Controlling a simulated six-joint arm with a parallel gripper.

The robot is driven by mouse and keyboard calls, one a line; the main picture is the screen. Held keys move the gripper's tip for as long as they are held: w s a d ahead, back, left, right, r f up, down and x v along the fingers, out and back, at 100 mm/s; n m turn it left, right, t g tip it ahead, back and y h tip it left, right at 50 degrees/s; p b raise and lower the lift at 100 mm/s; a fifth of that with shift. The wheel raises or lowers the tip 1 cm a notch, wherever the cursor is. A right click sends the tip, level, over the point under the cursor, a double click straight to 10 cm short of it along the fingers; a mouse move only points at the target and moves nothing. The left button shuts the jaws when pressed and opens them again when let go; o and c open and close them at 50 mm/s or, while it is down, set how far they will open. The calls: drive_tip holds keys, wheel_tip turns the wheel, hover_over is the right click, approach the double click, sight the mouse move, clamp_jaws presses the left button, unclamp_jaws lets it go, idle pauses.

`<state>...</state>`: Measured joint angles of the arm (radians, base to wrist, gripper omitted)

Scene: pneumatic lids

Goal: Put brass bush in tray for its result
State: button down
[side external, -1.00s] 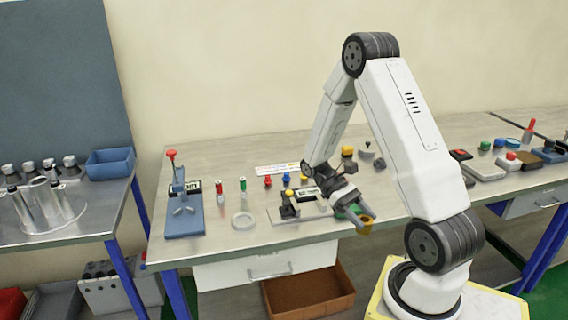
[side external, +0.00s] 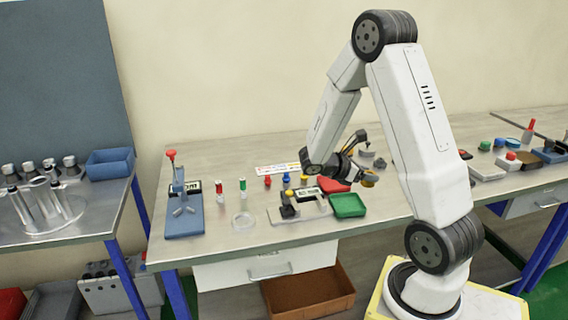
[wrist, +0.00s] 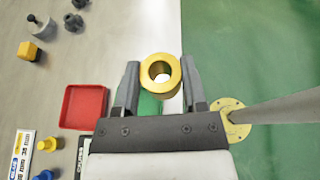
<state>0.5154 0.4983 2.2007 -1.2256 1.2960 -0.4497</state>
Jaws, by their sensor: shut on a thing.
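The brass bush (wrist: 160,73), a short yellow ring with a through hole, is between the fingers of my gripper (wrist: 160,85) in the wrist view. My gripper (side external: 364,176) is shut on it and holds it above the bench in the side view, where the bush (side external: 370,179) is small. The green tray (side external: 348,206) is on the bench, below and left of the bush in the picture. The red tray (side external: 333,185) is just behind it. The red tray also shows empty in the wrist view (wrist: 83,107); there the green tray (wrist: 149,106) is mostly hidden by my gripper.
A gauge with a small display (side external: 306,196) stands left of the trays; its reading is too small to tell. A blue press (side external: 184,212), a clear ring (side external: 243,220) and several small coloured plugs are further left. Dark fittings (wrist: 74,22) stand behind the trays.

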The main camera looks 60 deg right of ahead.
drive_tip(key=shift+w+d+r+n+t+h, duration=0.3)
drive_tip(key=shift+w+d+n+t+h, duration=0.05)
drive_tip(key=shift+w+n+t, duration=0.2)
drive_tip(key=shift+w+d+r+n+t+h, duration=0.25)
drive_tip(key=shift+w+d+n+t+h, duration=0.1)
drive_tip(key=shift+w+n+t, duration=0.25)
drive_tip(key=shift+w+d+r+n+t+h, duration=0.3)
drive_tip(key=shift+w+d+n+t, duration=0.05)
drive_tip(key=shift+w+n+t, duration=0.2)
hover_over(331, 186)
drive_tip(key=f, duration=0.9)
drive_tip(key=shift+s+a+f, duration=0.1)
drive_tip(key=shift+s+f, duration=0.1)
drive_tip(key=shift+w+d+f, duration=0.15)
drive_tip(key=shift+d+f, duration=0.05)
drive_tip(key=shift+f, duration=1.65)
